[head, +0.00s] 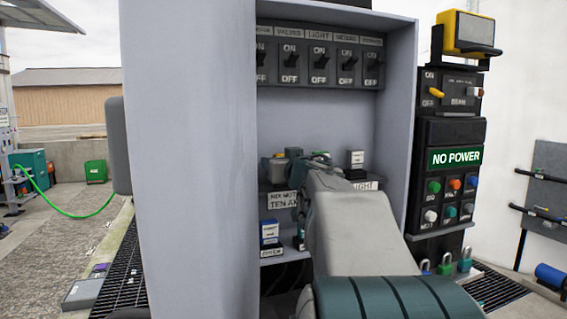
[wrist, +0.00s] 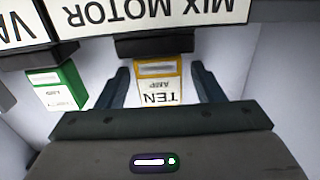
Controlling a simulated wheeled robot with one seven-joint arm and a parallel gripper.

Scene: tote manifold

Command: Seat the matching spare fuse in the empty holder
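A yellow and white fuse marked TEN AMP (wrist: 158,82) shows upside down in the wrist view, against a black holder block (wrist: 153,46) by the MIX MOTOR label (wrist: 150,12). I cannot tell whether it is fully in the holder. My gripper (wrist: 160,67) is open, one finger on each side of this fuse, with a visible gap at both sides. In the head view my arm hides most of the gripper and fuse. The MIX MOTOR, TEN AMP label (head: 282,201) shows left of my arm.
A green fuse (wrist: 56,88) sits beside my gripper in the wrist view. A blue and white fuse (head: 269,232) stands on a lower shelf. A white-topped fuse (head: 356,158) stands above the LIGHT label. The cabinet's side wall (head: 190,160) closes the left. A NO POWER sign (head: 455,158) shows at right.

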